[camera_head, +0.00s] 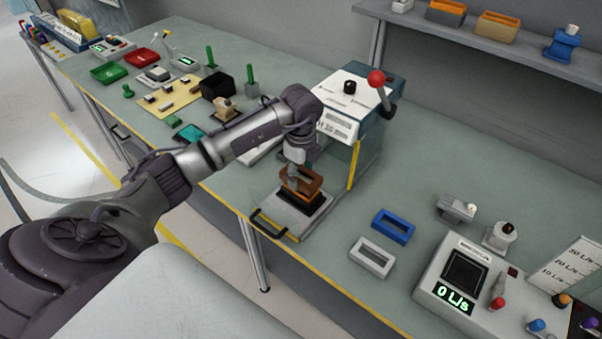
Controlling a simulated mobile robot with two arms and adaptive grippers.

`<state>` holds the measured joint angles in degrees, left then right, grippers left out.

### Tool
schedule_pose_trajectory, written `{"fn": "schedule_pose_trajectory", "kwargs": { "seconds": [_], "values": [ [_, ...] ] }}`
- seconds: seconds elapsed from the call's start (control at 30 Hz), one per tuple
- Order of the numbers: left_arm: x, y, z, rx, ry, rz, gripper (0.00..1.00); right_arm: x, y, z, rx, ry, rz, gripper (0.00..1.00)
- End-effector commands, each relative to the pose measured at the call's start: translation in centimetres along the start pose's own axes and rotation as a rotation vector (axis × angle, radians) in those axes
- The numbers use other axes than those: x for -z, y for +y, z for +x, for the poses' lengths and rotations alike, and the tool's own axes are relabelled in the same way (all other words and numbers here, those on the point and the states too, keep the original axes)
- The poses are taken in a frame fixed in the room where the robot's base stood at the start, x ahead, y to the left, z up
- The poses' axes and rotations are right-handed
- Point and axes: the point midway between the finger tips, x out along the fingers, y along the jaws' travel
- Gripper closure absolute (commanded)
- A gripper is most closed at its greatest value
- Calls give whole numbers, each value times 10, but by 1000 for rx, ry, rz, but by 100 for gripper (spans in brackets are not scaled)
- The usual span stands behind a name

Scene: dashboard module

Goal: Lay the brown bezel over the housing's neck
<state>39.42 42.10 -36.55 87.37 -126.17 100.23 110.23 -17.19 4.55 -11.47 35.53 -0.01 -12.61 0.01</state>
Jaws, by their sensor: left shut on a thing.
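My left gripper (293,180) is shut on the brown bezel (314,181), an orange-brown open frame. It holds the bezel over a dark block (318,206), which looks like the housing, on a grey tray (276,206) with a black handle. The gripper and bezel hide most of the block and its neck, so I cannot tell whether the bezel touches it. My right gripper is out of view.
The white press-like machine (345,92) with a red-knobbed lever stands just behind the tray. A blue frame (406,232) and a pale grey frame (371,258) lie to the right. A flow meter box (436,287) stands farther right.

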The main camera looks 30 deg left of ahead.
Motion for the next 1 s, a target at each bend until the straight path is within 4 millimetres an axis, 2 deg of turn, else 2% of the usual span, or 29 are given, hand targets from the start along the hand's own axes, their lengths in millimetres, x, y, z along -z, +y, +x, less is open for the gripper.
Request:
{"fn": "schedule_pose_trajectory", "kwargs": {
  "seconds": [0.47,1.0],
  "values": [
    [0,0,2,0,0,0,69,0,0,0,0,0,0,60],
    [0,0,15,0,0,0,69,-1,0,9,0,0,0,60]
  ]
}}
